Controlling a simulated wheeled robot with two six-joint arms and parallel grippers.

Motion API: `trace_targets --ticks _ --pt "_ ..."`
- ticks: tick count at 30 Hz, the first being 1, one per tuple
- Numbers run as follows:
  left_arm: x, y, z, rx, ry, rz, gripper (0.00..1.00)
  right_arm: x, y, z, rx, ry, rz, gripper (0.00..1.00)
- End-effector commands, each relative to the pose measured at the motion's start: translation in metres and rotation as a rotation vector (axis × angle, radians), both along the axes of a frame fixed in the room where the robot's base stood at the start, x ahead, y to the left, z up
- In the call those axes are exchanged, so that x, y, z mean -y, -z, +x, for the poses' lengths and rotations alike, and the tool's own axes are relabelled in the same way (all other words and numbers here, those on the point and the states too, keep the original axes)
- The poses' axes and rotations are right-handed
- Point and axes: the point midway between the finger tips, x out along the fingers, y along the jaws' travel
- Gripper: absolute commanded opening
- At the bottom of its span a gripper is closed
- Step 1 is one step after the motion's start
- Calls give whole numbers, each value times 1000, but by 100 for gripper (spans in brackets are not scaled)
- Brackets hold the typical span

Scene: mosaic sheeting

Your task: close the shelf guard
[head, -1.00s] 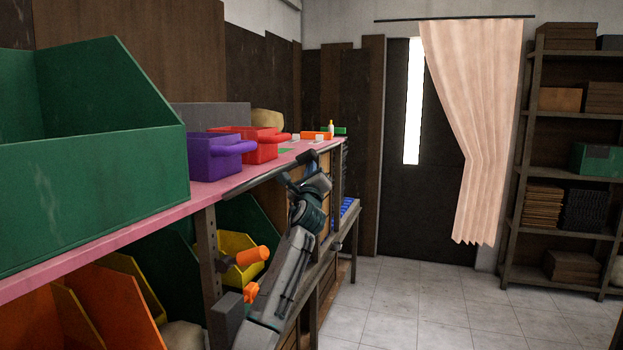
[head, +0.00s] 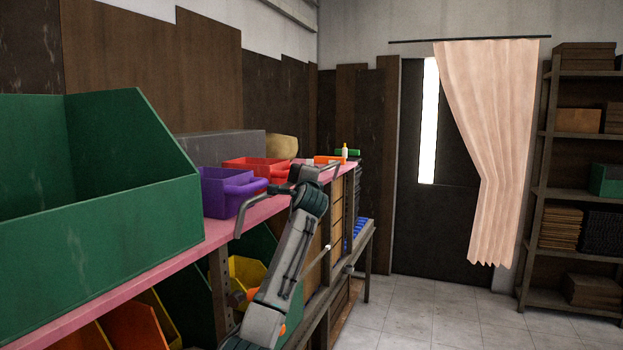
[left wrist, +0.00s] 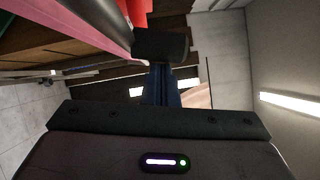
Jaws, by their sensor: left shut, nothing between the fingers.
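The shelf guard is a thin grey rail (head: 260,200) with bent ends, along the front of the pink shelf, before the purple and red bins. In the head view my left arm rises from the bottom, and its gripper (head: 290,187) is at the rail. The arm hides part of the rail, and I cannot tell whether they touch. In the left wrist view the gripper's fingers (left wrist: 160,85) are together with nothing held, and a dark bar (left wrist: 95,22) runs beside the pink shelf edge. My right gripper is not in view.
A purple bin (head: 222,195), a red bin (head: 255,170) and a large green bin (head: 110,235) stand on the pink shelf (head: 130,277). A yellow bin (head: 247,270) is below. Clear tiled floor (head: 430,312) lies to the right, before a curtain (head: 490,150) and a rack (head: 543,190).

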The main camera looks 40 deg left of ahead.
Motion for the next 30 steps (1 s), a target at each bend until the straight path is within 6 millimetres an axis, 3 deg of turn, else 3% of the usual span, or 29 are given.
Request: trace_targets --ticks 3,12,30 --pt "-10 -10 -3 20 -2 -80 0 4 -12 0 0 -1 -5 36" --pt "-26 -15 -7 53 -1 -219 0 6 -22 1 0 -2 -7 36" --pt "-31 -15 -8 63 -2 -262 0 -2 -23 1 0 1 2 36"
